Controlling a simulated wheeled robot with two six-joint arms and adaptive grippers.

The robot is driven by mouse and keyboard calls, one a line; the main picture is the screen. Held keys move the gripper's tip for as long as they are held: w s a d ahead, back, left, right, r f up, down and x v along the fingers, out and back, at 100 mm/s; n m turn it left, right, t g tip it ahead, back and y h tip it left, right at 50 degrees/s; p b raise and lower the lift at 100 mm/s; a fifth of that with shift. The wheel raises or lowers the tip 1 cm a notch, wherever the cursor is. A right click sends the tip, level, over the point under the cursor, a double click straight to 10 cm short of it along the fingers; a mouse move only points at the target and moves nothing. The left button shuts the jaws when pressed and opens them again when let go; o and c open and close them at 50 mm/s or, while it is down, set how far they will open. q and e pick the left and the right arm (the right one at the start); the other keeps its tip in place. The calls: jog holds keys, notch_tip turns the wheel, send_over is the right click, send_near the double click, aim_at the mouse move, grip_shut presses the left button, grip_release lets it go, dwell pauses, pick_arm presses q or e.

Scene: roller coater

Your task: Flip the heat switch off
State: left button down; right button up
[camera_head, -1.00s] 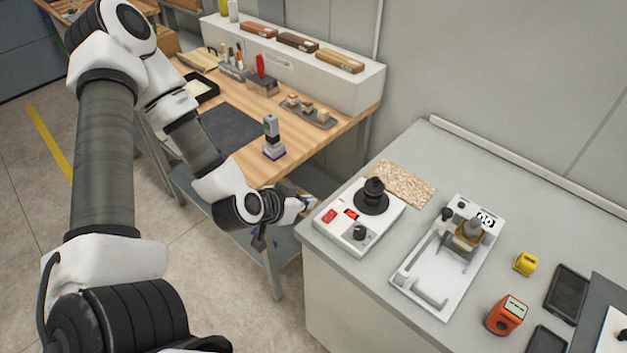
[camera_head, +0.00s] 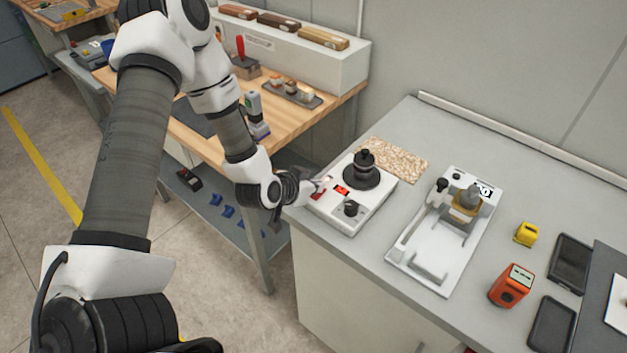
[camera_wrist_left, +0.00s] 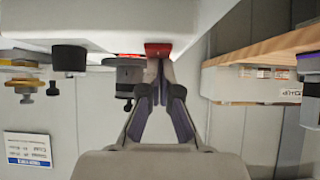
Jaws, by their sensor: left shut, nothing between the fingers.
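The white heater unit (camera_head: 376,207) stands near the left edge of the grey counter, with a round black plate and a dark knob (camera_head: 351,208) on it. Two red parts show on its front: a red switch (camera_head: 317,195) at the left corner and a red lit-looking part (camera_head: 341,190) beside it. My left gripper (camera_head: 324,183) is shut and empty, its tips at the left corner switch. In the left wrist view the closed fingertips (camera_wrist_left: 161,62) are right at a red switch (camera_wrist_left: 158,49); whether they touch it I cannot tell. My right gripper is out of view.
A white tray-like device (camera_head: 440,250) stands right of the heater. A speckled board (camera_head: 395,158) lies behind it. An orange device (camera_head: 511,286) and a yellow one (camera_head: 526,234) are farther right. The wooden bench (camera_head: 345,100) is to the left.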

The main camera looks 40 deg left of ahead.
pick_arm(q)
jog(key=shift+d+f+b, duration=0.1)
jog(key=shift+f+b, duration=0.2)
jog(key=shift+b, duration=0.05)
jog(key=shift+r, duration=0.15)
jog(key=shift+w, duration=0.15)
jog(key=shift+w, duration=0.8)
jog(key=shift+r, duration=0.1)
jog(key=shift+s, duration=0.1)
